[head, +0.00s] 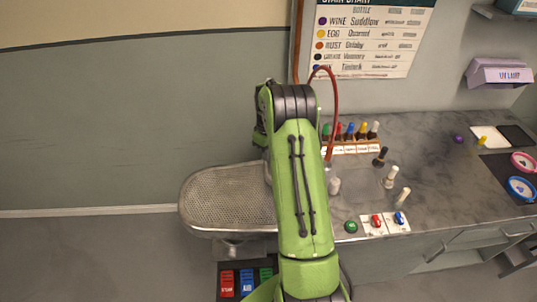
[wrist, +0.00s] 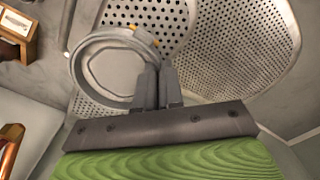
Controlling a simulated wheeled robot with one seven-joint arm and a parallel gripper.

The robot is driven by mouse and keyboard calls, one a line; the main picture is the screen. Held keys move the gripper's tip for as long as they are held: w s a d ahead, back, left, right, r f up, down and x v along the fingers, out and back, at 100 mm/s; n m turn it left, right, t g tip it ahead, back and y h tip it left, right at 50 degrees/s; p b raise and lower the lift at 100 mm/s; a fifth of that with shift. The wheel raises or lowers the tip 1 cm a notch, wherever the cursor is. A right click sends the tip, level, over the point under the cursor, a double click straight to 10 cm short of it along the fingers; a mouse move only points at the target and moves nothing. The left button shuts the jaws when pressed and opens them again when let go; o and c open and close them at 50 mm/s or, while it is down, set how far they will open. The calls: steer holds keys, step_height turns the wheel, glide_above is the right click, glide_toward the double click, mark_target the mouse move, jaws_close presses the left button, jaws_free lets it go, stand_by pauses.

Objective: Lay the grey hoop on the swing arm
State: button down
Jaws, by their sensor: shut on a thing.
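The grey hoop (wrist: 76,66) shows in the wrist view as a ring with orange-yellow marks near its top right edge. My gripper (wrist: 160,84) is shut on the near right side of its rim. Behind the hoop is a perforated metal surface with larger holes (wrist: 158,18), partly covered by the hoop and fingers; it looks like the swing arm, but I cannot be sure. I cannot tell whether the hoop touches it. In the head view my own green arm hides the gripper and the hoop.
A rounded perforated board (head: 225,198) juts left from the grey counter (head: 440,135); its finer-holed surface (wrist: 245,45) also shows in the wrist view. Bottles in a rack (head: 352,149) and loose bottles (head: 390,177) stand right of my arm. Floor at left is clear.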

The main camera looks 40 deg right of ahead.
steer(key=shift+f, duration=0.55)
steer(key=shift+s+r, duration=0.1)
steer(key=c, duration=1.3)
jaws_free()
steer(key=shift+f, duration=0.2)
steer(key=shift+o, duration=0.2)
steer(key=s+a+r+t, duration=0.1)
steer(key=a+r, duration=0.2)
steer(key=r, duration=0.7)
steer(key=s+a+r, duration=0.1)
steer(key=a+r, duration=0.2)
steer(key=r, duration=0.7)
steer(key=s+a+r+m+t, duration=0.1)
steer(key=s+a+r+t, duration=0.1)
steer(key=s+a+r, duration=0.4)
steer(key=s+a+r+t, duration=0.1)
steer(key=s+a+r, duration=0.1)
steer(key=s+a, duration=0.7)
steer(key=s+a+f+m+t, duration=0.1)
steer(key=s+a+f, duration=0.2)
steer(key=s, duration=0.5)
steer(key=shift+s+a+f+t, duration=0.3)
steer(key=shift+s+a, duration=0.05)
steer(key=shift+a, duration=0.25)
